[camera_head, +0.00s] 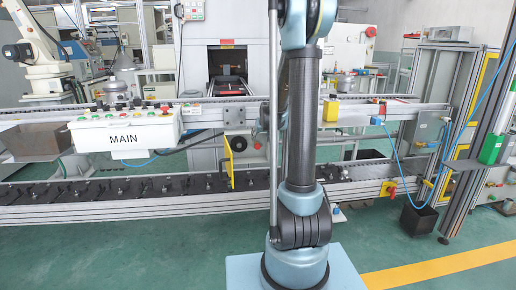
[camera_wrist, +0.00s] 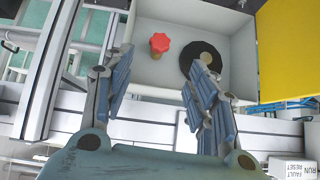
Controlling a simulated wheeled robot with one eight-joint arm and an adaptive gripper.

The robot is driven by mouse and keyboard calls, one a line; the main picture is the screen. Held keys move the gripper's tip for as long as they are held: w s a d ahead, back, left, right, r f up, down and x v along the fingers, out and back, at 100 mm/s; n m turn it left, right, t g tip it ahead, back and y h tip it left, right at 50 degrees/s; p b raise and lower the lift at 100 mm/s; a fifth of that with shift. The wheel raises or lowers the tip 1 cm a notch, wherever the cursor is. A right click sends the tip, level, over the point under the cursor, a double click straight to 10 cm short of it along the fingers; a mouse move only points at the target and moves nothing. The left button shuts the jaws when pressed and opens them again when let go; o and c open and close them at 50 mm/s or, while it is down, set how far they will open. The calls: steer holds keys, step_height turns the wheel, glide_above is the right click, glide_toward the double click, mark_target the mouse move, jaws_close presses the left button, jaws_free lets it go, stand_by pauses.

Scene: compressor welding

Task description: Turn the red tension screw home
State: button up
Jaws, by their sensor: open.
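The red tension screw (camera_wrist: 159,43) is a lobed red knob on a light grey panel, in the upper middle of the wrist view. My gripper (camera_wrist: 158,88) is open in the wrist view, with one ribbed finger to the left and the other to the right. The screw shows above and between the fingertips, apart from them. A black disc (camera_wrist: 202,62) with a pale hub sits right of the screw, partly hidden by my right finger. In the head view my arm blocks the middle, and my gripper cannot be made out. A small red spot (camera_head: 257,144) shows beside a black wheel (camera_head: 239,144) there.
A yellow panel (camera_wrist: 286,50) stands right of the grey panel in the wrist view. Aluminium rails (camera_wrist: 50,70) run at the left. In the head view the conveyor (camera_head: 130,190) runs across, with the white MAIN box (camera_head: 124,134) at left.

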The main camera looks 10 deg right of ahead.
mark_target(257, 146)
steer(key=shift+x, duration=6.25)
jaws_close()
steer(key=shift+d+m+y, duration=0.2)
steer(key=shift+m+y, duration=0.3)
steer(key=shift+y, duration=0.3)
steer(key=shift+s+a+y, duration=0.1)
steer(key=shift+a+y, duration=0.2)
steer(key=shift+d, duration=0.1)
